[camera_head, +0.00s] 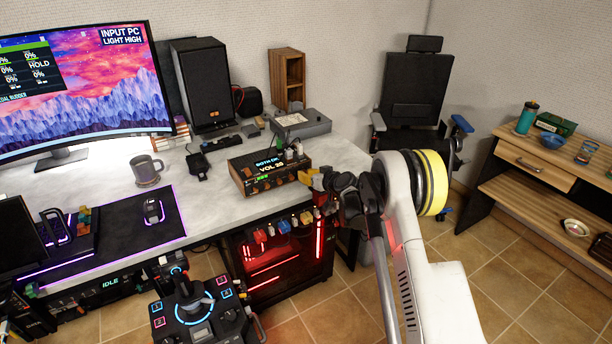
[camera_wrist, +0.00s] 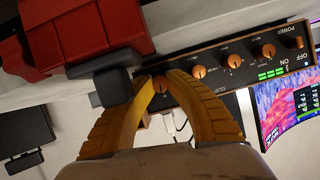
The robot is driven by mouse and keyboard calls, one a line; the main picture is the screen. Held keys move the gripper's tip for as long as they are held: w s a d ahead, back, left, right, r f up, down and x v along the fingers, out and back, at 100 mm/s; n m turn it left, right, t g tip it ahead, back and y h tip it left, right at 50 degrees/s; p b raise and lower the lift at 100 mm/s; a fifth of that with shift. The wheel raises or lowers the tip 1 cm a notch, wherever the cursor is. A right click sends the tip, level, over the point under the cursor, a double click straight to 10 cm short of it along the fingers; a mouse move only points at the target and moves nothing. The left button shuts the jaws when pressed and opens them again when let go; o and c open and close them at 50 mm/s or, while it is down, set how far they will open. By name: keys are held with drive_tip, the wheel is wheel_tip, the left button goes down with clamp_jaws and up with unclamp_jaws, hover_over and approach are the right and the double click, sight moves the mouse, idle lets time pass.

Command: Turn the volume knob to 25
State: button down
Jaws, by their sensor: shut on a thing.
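The amplifier box (camera_head: 262,172) with a wood-edged black front stands on the desk in the head view; its display (camera_head: 270,164) seems to read "VOL 35". In the wrist view its front panel (camera_wrist: 215,66) appears upside down, with several orange knobs and a green level bar. My gripper (camera_wrist: 162,82) has its two yellow fingers closed around an orange knob (camera_wrist: 161,86) at the panel's end, taken to be the volume knob. The fingers partly hide the knob and its label. In the head view my gripper (camera_head: 309,179) is at the box's right front corner.
A grey device (camera_head: 301,124) sits behind the box, and a mug (camera_head: 146,170) stands to its left. A PC case (camera_head: 283,255) with red lights is below the desk edge. A red object (camera_wrist: 80,35) is close beside my gripper in the wrist view.

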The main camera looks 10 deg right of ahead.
drive_tip(key=shift+f+m+y, duration=0.1)
drive_tip(key=shift+m+y, duration=0.9)
drive_tip(key=shift+m, duration=0.5)
drive_tip(key=c, duration=1.6)
unclamp_jaws()
drive_tip(key=shift+g, duration=0.3)
drive_tip(key=shift+o, duration=0.2)
drive_tip(key=shift+s+d, duration=0.1)
drive_tip(key=shift+s+d+r, duration=0.2)
drive_tip(key=shift+s, duration=0.05)
drive_tip(key=v, duration=1.1)
drive_tip(key=shift+s+f, duration=0.1)
drive_tip(key=shift+f, duration=0.05)
